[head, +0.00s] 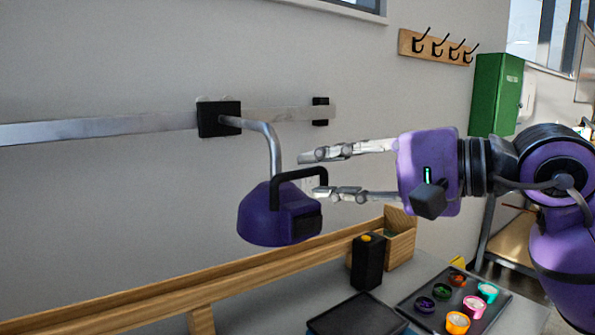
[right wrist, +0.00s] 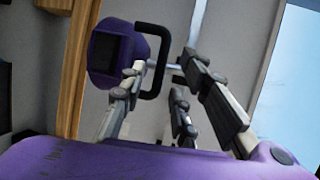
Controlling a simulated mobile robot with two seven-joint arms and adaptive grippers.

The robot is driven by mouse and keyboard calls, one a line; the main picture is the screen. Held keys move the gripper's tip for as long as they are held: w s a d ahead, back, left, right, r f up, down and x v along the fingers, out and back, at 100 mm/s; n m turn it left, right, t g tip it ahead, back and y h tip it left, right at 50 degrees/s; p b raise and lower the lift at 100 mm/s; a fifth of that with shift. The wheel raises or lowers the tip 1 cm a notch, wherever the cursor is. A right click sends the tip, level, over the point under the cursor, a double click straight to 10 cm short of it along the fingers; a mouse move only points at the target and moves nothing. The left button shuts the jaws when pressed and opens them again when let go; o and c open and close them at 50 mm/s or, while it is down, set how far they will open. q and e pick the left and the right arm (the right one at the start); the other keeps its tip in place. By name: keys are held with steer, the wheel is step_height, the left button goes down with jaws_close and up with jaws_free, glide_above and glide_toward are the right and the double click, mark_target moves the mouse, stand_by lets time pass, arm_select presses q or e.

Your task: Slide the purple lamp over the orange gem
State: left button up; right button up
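The purple lamp (head: 262,222) hangs by a bent metal arm from a black slider block (head: 218,119) on the wall rail. A black handle (head: 300,172) stands out from its top. My right gripper (head: 309,174) is open, pointing left, with its fingertips at the handle. In the right wrist view, the handle (right wrist: 158,75) shows between the spread fingers; I cannot tell if they touch it. The orange gem (head: 457,280) appears to be the small orange-red piece in a dark dish on the tray, right of and below the lamp. My left gripper is not in view.
The metal rail (head: 100,129) runs along the wall to a black end stop (head: 320,111). The dark tray (head: 412,320) also holds several coloured pots. A black bottle (head: 367,262), wooden box (head: 401,244) and flat dark pad (head: 355,318) are nearby.

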mark_target(305, 175)
steer(key=x, duration=0.5)
jaws_close()
stand_by(0.3)
